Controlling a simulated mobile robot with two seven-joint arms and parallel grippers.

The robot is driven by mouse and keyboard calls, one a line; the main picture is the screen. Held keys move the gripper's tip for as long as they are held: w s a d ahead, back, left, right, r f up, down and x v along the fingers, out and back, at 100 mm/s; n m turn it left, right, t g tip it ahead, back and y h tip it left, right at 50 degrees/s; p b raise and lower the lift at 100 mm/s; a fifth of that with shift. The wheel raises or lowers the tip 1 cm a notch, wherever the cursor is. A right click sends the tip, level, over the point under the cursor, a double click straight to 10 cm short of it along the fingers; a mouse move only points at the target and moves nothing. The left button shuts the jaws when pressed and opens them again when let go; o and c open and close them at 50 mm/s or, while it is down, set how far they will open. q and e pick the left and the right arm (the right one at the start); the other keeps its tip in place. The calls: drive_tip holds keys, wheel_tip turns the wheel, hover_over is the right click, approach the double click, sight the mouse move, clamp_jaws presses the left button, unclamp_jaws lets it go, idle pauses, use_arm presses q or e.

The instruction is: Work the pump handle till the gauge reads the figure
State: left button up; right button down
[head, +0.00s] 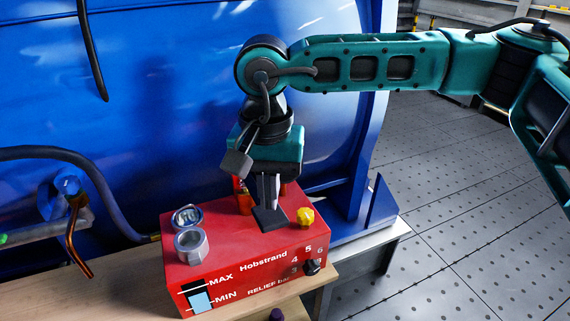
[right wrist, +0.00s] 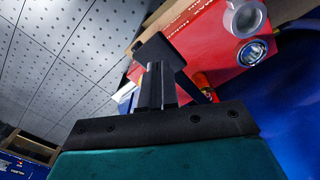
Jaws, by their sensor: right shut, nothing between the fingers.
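The red pump unit (head: 235,250), lettered Hobstrand, stands on a wooden bench. A small round gauge with a silver rim (head: 187,216) sits on its top at the left; its reading is too small to tell. It also shows in the right wrist view (right wrist: 252,52). My right gripper (head: 268,215) points down over the top of the unit, shut and empty, its black tip close to the surface; I cannot tell whether it touches. A red upright part (head: 240,188) shows partly behind the gripper; I cannot tell whether it is the pump handle. My left gripper is not in view.
A silver cylinder (head: 191,247), a yellow knob (head: 305,217) and a black relief knob (head: 312,267) are on the unit. A level window (head: 200,299) is on its front. A blue machine wall (head: 170,100) rises behind. Floor at the right is free.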

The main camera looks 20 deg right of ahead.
drive_tip(key=f+b, duration=0.3)
drive_tip(key=f, duration=0.1)
drive_tip(key=shift+w+f, duration=0.2)
use_arm(q)
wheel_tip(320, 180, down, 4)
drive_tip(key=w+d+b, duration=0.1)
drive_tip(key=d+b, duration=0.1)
drive_tip(key=b, duration=0.1)
use_arm(e)
wheel_tip(320, 180, up, 5)
drive_tip(key=p, duration=0.4)
drive_tip(key=shift+s+f+p, duration=0.1)
drive_tip(key=shift+s+p, duration=0.05)
drive_tip(key=shift+p, duration=0.2)
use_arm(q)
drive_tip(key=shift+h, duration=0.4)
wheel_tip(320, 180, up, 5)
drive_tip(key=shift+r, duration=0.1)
use_arm(e)
drive_tip(key=shift+f, duration=0.1)
